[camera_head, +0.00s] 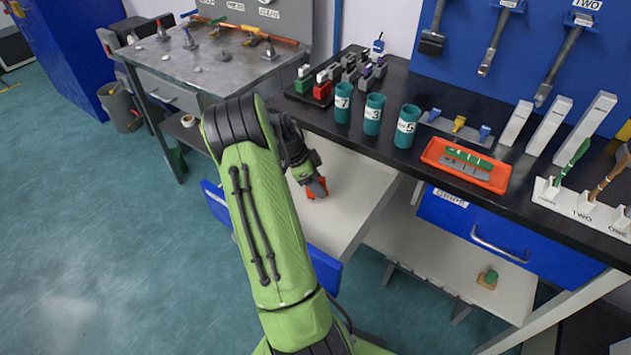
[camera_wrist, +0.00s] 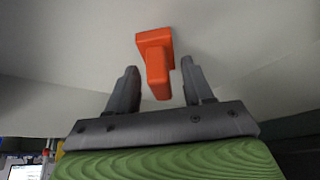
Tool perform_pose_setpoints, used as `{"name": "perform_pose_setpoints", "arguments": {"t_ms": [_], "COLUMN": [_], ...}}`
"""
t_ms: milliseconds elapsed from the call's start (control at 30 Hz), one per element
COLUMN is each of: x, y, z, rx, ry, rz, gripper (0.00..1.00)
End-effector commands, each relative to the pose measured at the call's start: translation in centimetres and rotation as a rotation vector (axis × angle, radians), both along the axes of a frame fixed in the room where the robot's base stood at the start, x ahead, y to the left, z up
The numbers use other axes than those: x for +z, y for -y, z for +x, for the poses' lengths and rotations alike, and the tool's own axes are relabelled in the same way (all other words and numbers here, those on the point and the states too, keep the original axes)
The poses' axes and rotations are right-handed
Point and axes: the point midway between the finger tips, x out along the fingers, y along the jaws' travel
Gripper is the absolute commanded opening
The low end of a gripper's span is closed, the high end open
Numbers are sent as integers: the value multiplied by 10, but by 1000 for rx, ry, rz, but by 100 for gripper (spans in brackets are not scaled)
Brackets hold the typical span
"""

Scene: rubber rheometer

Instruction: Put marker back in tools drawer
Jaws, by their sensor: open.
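An orange T-shaped piece (camera_head: 316,193), which looks like the marker, is at the open drawer. In the wrist view the orange piece (camera_wrist: 155,60) has a wide block end and a narrower stem pointing toward my palm. My gripper (camera_head: 311,183) reaches down into the drawer. In the wrist view my gripper (camera_wrist: 160,76) is open, with a dark finger on each side of the stem and a gap on both sides. The tools drawer (camera_head: 350,175) is pulled out, with a pale interior and blue front. My arm hides part of it.
The black worktop (camera_head: 455,140) behind the drawer holds teal cups (camera_head: 373,115), an orange tray (camera_head: 466,166) and small coloured blocks (camera_head: 322,88). A closed blue drawer (camera_head: 500,240) is at the right. A grey metal table (camera_head: 215,65) stands back left. Open floor lies left.

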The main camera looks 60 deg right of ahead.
Motion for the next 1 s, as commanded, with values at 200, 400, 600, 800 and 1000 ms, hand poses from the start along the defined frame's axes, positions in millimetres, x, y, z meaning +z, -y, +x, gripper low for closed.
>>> {"name": "perform_pose_setpoints", "arguments": {"t_ms": [200, 400, 600, 800, 1000], "x": [48, 93, 111, 113, 167], "y": [-11, -24, -30, -32, -104], "z": [17, 34, 41, 43, 75], "rx": [4, 3, 0, 11, 412], "ry": [4, 2, 0, 3, 91], "rz": [-4, -3, -2, 2, 103], "gripper": [51, 51, 51, 51, 51]}}
